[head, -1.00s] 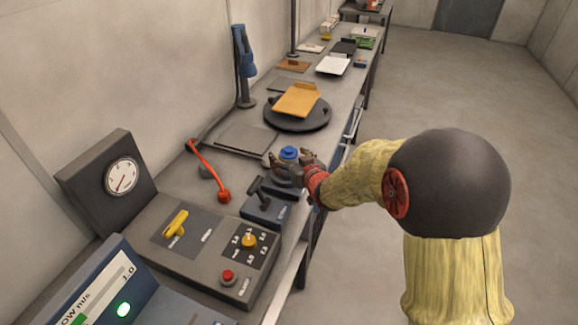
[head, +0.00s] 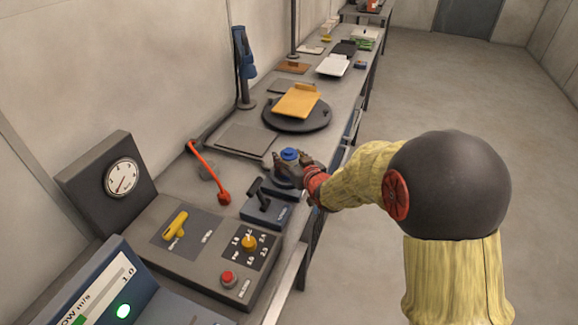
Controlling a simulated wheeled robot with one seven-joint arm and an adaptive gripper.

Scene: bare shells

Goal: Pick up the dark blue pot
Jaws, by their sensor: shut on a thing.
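The dark blue pot (head: 290,154) is near the bench's front edge, just behind the small joystick box; its round blue top shows above my gripper. My gripper (head: 287,167) reaches in from the right and is shut on the pot, with its fingers around the sides. The fingers hide most of the pot's body. I cannot tell whether its base touches the bench.
A flat grey plate (head: 246,139) lies left. Open floor is at right.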

